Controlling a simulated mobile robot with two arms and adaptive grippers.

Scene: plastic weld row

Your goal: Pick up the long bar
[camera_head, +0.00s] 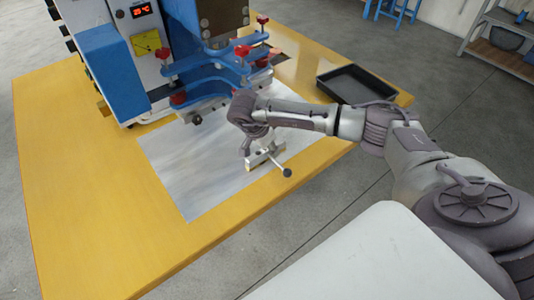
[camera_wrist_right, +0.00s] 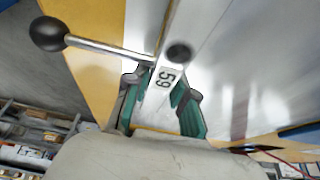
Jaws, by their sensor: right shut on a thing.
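A silver metal bar (camera_head: 267,155) with a rod ending in a black ball knob (camera_head: 287,172) is over the grey metal sheet, near the table's front right edge. In the right wrist view the bar (camera_wrist_right: 183,30) runs upward, marked "59", with a dark round hole; the knob (camera_wrist_right: 47,34) is at upper left. My right gripper (camera_head: 251,150) is shut on the bar, with its green-padded fingers (camera_wrist_right: 163,100) on either side of it. I cannot tell whether the bar touches the sheet. My left gripper is not in view.
The grey sheet (camera_head: 200,179) lies on the yellow table (camera_head: 85,215). A blue machine (camera_head: 115,70) with red-knobbed clamps (camera_head: 242,51) stands behind the gripper. A black tray (camera_head: 355,85) is at the right. The table's left side is clear.

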